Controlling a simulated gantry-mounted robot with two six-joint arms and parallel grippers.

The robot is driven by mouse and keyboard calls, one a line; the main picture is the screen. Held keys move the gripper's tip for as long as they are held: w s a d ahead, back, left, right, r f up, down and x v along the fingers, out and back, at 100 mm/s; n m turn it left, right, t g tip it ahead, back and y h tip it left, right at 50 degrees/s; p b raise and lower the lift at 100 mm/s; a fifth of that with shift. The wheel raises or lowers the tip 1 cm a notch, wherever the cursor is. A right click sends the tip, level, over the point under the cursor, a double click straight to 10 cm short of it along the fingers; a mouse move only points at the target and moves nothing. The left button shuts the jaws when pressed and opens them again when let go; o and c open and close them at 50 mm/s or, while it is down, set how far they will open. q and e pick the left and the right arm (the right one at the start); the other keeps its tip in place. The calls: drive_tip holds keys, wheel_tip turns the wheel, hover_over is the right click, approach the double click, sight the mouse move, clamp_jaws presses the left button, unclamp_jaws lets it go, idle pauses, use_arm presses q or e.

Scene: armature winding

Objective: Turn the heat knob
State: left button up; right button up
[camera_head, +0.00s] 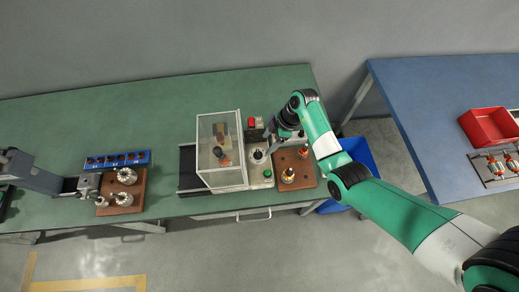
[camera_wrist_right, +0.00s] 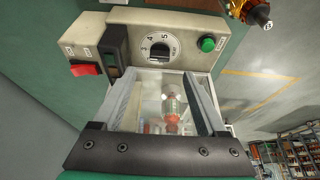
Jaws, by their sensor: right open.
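The heat knob (camera_wrist_right: 158,48) is a round dark dial with a numbered pale ring, on the cream control panel (camera_wrist_right: 125,22). In the head view the knob (camera_head: 258,155) shows beside the clear-walled box. My right gripper (camera_head: 270,147) is over the panel, close to the knob. In the right wrist view its two grey fingers (camera_wrist_right: 167,80) are apart, with the knob just beyond their tips and nothing held. Whether they touch the panel is unclear. My left gripper (camera_head: 88,185) is at the brown board on the left; its jaws are too small to read.
The clear-walled box (camera_head: 239,130) stands left of the panel. A red switch (camera_wrist_right: 84,69) and green button (camera_wrist_right: 207,44) flank the knob. A brown board (camera_head: 307,180) with armatures lies right of the panel. A blue bin (camera_head: 362,160) stands between the tables.

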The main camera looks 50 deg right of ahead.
sight(259, 153)
drive_tip(key=b+x, duration=0.3)
drive_tip(key=x, duration=0.5)
drive_tip(key=shift+r, duration=0.1)
clamp_jaws()
